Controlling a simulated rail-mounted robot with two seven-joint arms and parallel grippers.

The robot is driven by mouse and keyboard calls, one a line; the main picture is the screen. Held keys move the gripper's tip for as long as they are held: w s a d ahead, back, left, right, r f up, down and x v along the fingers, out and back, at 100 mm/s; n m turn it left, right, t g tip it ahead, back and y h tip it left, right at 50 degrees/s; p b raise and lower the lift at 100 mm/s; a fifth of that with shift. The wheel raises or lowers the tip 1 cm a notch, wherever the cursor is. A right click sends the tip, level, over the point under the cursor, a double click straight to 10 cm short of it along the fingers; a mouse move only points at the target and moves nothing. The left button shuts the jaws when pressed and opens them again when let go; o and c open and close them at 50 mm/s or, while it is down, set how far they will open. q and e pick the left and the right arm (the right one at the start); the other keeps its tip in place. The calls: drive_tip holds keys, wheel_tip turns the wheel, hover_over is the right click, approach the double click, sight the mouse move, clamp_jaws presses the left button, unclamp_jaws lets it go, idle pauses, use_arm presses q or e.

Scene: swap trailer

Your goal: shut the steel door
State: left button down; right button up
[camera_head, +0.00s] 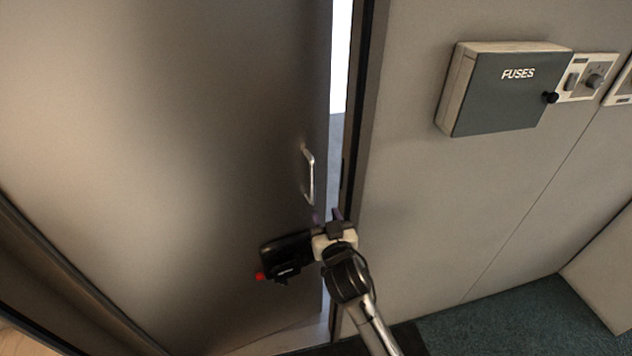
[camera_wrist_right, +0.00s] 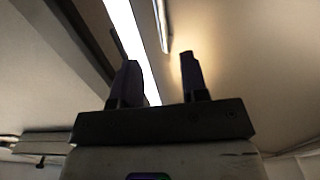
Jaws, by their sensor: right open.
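The steel door (camera_head: 200,150) fills the left of the head view and stands slightly ajar. A bright gap shows between its right edge and the dark door frame (camera_head: 362,120). The door's silver handle (camera_head: 309,176) is near that edge; it also shows in the right wrist view (camera_wrist_right: 162,22). My right gripper (camera_head: 327,215) is just below the handle, near the gap. Its two fingers (camera_wrist_right: 158,80) are apart with nothing between them, and the handle lies beyond them. I cannot tell whether a finger touches the door. My left gripper is not seen.
A grey fuse box (camera_head: 508,90) marked FUSES sticks out from the wall right of the door frame. A switch panel (camera_head: 588,77) is beside it. The wall below is bare, with dark green carpet (camera_head: 500,320) at its foot.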

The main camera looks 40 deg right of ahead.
sight(313, 184)
drive_tip(key=p+x, duration=0.2)
drive_tip(key=x, duration=0.9)
drive_tip(key=shift+w+d+p, duration=0.1)
drive_tip(key=shift+w+p, duration=0.25)
drive_tip(key=shift+x, duration=0.85)
drive_tip(key=shift+w+d, duration=0.1)
clamp_jaws()
